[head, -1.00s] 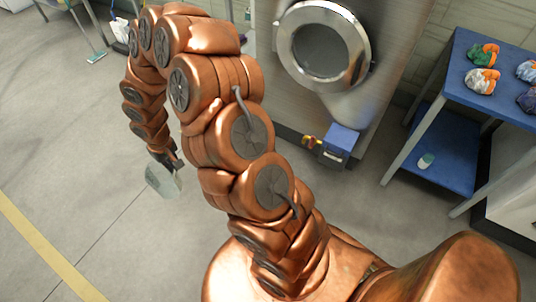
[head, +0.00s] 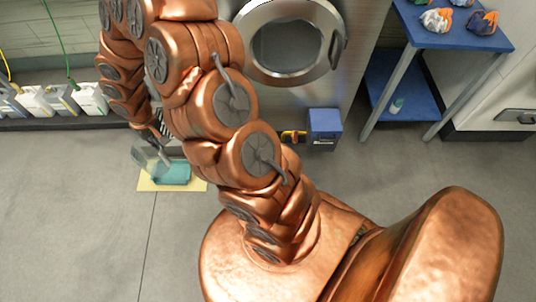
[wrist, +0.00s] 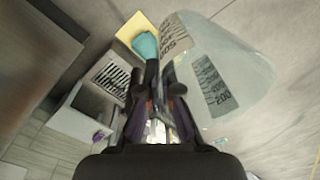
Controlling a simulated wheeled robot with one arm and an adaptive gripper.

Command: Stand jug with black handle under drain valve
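A clear jug (head: 147,158) with dark measuring marks hangs from my gripper (head: 152,134) at left in the head view, above the floor. In the wrist view the jug (wrist: 235,80) is tilted to the right of the fingers. My gripper (wrist: 160,88) appears shut on its handle, which is mostly hidden among the dark fingers. A small red-and-yellow valve (head: 293,137) sits low at the front of the steel machine, beside a blue box (head: 324,124). I cannot tell for certain that it is the drain valve. The jug is well left of it.
A teal tray-like thing (head: 174,174) lies on a yellow mat (head: 147,186), close by the jug. A striped grate (wrist: 112,73) shows in the wrist view. Several white containers (head: 60,100) line the left wall. A blue table (head: 462,37) stands right.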

